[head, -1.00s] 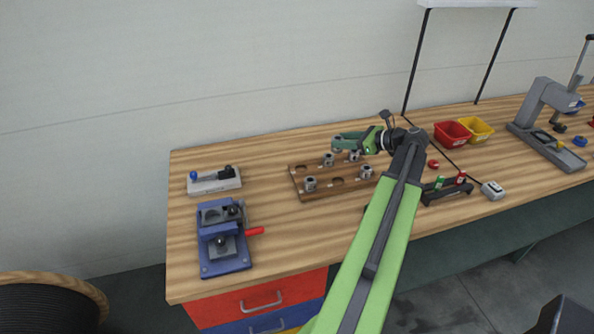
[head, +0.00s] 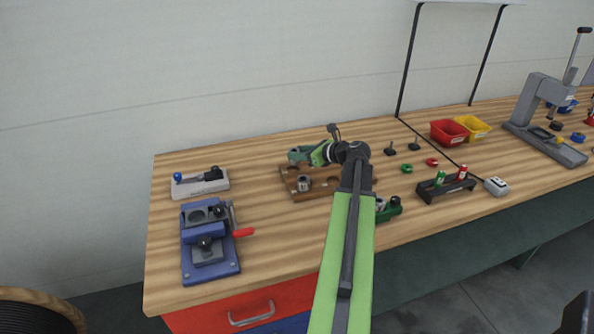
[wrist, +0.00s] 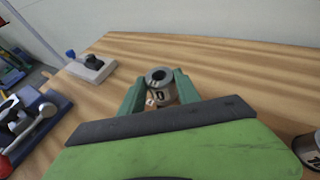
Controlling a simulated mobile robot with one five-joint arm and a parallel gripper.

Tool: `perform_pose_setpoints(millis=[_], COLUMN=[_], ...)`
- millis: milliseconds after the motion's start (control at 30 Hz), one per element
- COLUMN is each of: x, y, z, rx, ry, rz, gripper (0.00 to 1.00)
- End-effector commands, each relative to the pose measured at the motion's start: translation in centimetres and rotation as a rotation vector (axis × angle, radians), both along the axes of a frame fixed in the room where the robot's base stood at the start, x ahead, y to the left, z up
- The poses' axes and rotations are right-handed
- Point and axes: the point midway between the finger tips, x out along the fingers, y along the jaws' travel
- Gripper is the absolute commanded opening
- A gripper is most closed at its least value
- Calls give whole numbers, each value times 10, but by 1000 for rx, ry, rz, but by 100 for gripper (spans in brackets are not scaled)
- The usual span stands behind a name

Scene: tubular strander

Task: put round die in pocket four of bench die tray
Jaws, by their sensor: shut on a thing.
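My gripper (head: 296,155) is shut on a round grey metal die (wrist: 160,78), held upright between its green fingers in the wrist view. The die has a dark hole in its top and a dark mark on its side. In the head view my gripper is above the back left of the brown wooden bench die tray (head: 286,178), and the held die is hard to make out. Another die (head: 304,183) sits at the tray's front left. My arm hides much of the tray's right side, so I cannot tell every pocket's state.
A blue clamp fixture (head: 210,250) with a red handle and a grey block with a blue knob (head: 200,182) stand left of the tray. Right are a green holder (head: 390,210), a black rack (head: 445,187), and red (head: 449,132) and yellow (head: 473,128) bins.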

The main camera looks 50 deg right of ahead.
Motion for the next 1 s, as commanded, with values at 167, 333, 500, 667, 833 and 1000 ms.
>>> perform_pose_setpoints(millis=[167, 333, 500, 667, 833, 1000], x=[7, 6, 6, 6, 7, 7], y=[0, 0, 0, 0, 1, 1], z=[-3, -20, -46, -42, -45, -46], rx=[1, 1, 1, 1, 0, 0], ry=[-1, -1, -1, -1, -1, 0], rz=[-1, 0, 0, 0, 1, 1], gripper=[0, 0, 0, 0, 0, 53])
